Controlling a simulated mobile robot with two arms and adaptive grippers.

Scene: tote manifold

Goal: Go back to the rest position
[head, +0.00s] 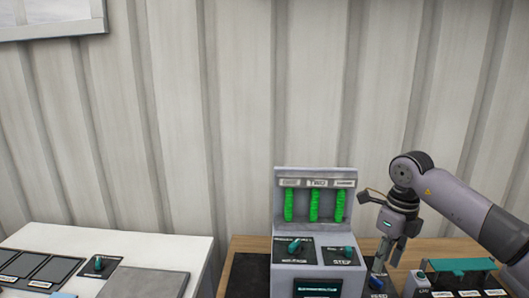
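My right gripper (387,262) hangs from my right arm, which comes in from the right edge. It points down in front of the wall, just right of the grey machine (304,215). Its two fingers look apart, with nothing seen between them. My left gripper is not in view.
The grey machine has three green tubes (314,206), two teal knobs (295,245) and a small screen (318,289). A teal-framed unit (462,265) stands at right on the wooden table (250,243). A white table (165,245) with dark panels is at left.

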